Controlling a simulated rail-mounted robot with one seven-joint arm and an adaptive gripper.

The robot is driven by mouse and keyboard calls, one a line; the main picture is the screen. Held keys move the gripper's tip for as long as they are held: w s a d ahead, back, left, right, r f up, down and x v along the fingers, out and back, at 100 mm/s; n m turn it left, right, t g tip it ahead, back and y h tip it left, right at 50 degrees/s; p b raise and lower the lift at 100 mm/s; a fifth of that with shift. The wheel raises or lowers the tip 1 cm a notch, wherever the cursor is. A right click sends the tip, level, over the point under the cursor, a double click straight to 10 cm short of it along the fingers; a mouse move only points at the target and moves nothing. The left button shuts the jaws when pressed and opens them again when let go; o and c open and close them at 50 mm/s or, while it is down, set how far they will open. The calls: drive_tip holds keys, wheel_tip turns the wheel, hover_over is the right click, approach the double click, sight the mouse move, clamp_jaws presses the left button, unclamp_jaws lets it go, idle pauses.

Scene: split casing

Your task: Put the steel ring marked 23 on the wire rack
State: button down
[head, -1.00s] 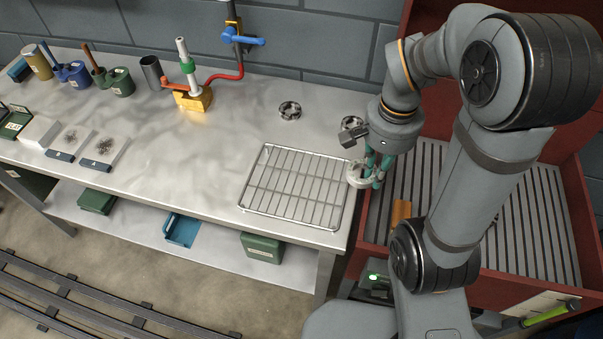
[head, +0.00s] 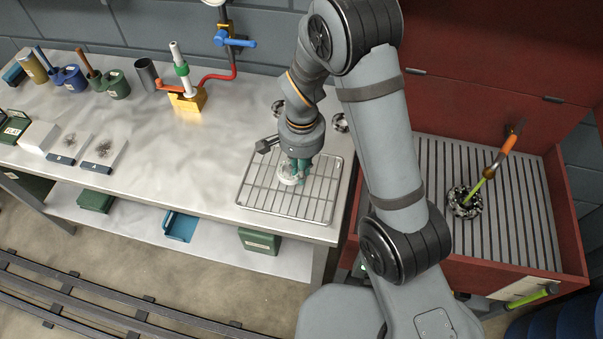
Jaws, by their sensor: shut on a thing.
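The wire rack (head: 262,200) lies on the front right of the steel bench. My gripper (head: 295,178) is shut on a pale steel ring (head: 287,174) and holds it over the middle of the rack. I cannot tell whether the ring touches the wires. Any mark on the ring is too small to read. The gripper's fingers hide part of the ring.
Two other rings, one (head: 278,107) and another (head: 340,122), lie behind the rack, partly hidden by my arm. A red slatted bin (head: 425,255) at right holds a dark bearing-like ring (head: 464,202) with a brush in it. A burner (head: 189,98) stands back left.

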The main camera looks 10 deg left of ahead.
drive_tip(key=shift+f, duration=1.35)
drive_tip(key=shift+f, duration=0.1)
drive_tip(key=c, duration=1.8)
unclamp_jaws()
drive_tip(key=shift+o, duration=0.4)
drive_tip(key=shift+w+r, duration=0.1)
drive_tip(key=shift+r, duration=0.45)
wheel_tip(320, 180, up, 11)
drive_tip(key=shift+d+r, duration=0.1)
